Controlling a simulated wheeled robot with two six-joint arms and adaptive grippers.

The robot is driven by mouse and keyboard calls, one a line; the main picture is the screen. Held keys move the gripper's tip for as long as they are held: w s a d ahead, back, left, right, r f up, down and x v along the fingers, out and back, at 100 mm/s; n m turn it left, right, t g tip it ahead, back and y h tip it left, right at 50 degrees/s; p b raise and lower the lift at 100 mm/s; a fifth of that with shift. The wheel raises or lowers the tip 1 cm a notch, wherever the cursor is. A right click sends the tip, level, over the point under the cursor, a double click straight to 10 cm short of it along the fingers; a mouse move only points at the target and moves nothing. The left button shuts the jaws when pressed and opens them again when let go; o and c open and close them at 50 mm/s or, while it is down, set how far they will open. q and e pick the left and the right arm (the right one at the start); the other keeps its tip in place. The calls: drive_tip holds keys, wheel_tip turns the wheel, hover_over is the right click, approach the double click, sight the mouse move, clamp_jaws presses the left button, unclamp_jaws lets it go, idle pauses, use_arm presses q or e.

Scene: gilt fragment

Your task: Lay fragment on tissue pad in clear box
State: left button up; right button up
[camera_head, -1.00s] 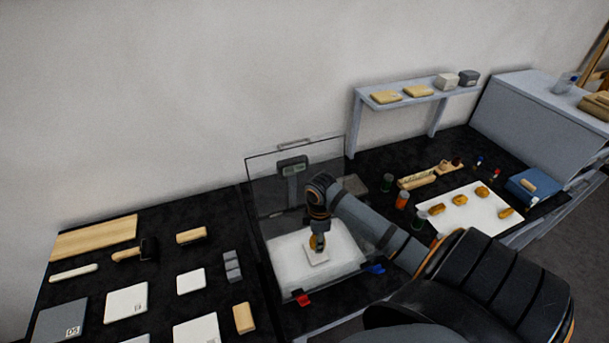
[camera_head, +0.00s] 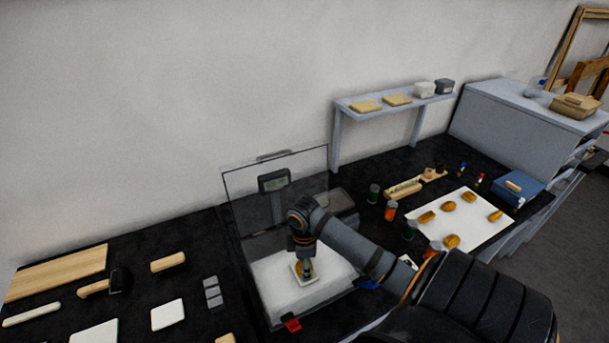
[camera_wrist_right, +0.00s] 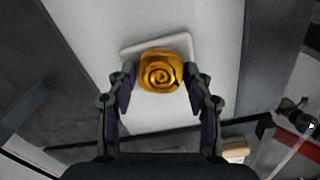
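The gilt fragment (camera_wrist_right: 161,72), a gold piece with a spiral front, is between my right gripper's fingertips (camera_wrist_right: 160,78), which appear to touch both its sides. Just under it is a small white square pad (camera_wrist_right: 133,48); I cannot tell if the fragment rests on it. In the head view the right gripper (camera_head: 306,264) points down and partly hides the fragment. The pad (camera_head: 294,276) is over the white bed (camera_head: 275,285) inside the clear box (camera_head: 241,225), whose transparent panel stands upright behind. My left gripper is out of view.
A display on a post (camera_head: 275,181) stands behind the clear panel. Gold pieces lie on a white sheet (camera_head: 485,230) at right, near small bottles (camera_head: 390,209). Wooden and white blocks lie at left. A raised shelf (camera_head: 395,103) stands behind.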

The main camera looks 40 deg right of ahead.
drive_tip(key=shift+o, duration=1.2)
drive_tip(key=shift+r, duration=0.15)
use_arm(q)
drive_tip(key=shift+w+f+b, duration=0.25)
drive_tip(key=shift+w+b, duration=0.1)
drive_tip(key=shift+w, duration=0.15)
use_arm(e)
wheel_tip(320, 180, up, 12)
